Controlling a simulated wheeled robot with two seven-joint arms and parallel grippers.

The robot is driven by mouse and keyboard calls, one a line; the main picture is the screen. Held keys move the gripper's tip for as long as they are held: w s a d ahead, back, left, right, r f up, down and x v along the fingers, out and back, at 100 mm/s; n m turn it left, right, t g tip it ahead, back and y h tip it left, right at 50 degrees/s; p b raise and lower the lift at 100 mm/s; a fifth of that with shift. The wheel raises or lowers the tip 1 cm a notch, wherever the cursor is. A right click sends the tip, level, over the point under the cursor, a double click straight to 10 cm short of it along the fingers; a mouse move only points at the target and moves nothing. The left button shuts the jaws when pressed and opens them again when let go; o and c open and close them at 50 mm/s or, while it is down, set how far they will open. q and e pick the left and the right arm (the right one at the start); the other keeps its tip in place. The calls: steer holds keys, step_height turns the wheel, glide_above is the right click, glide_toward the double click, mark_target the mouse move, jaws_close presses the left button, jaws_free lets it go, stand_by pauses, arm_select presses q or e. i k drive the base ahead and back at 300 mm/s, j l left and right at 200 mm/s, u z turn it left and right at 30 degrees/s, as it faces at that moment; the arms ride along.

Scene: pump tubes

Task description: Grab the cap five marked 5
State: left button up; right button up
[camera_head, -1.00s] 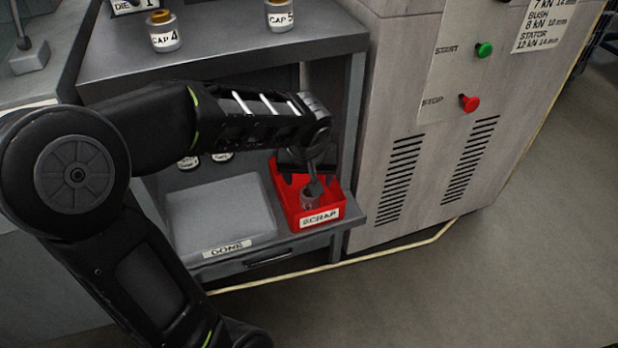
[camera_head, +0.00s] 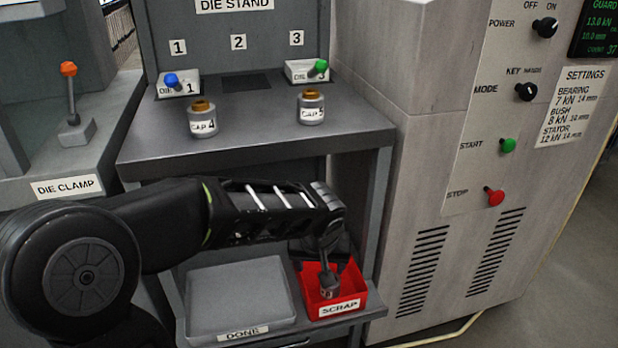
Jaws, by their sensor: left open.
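Cap 5 (camera_head: 311,108) is a small grey cylinder with a brass top and a "CAP 5" label. It stands upright on the right part of the die stand's shelf, in front of the place marked 3. My left gripper (camera_head: 328,285) points down over the red scrap bin, well below and in front of cap 5. It is open; a small metallic piece shows in the bin by its fingertips, and whether they touch it is unclear. My right gripper is not in view.
Cap 4 (camera_head: 202,119) stands left of cap 5 on the shelf (camera_head: 255,138). Dies with blue and green knobs sit behind. The red scrap bin (camera_head: 364,297) and grey done tray (camera_head: 240,290) are below. A control cabinet (camera_head: 425,190) rises at right.

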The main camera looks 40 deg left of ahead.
mark_target(310, 111)
steer(key=u, duration=1.3)
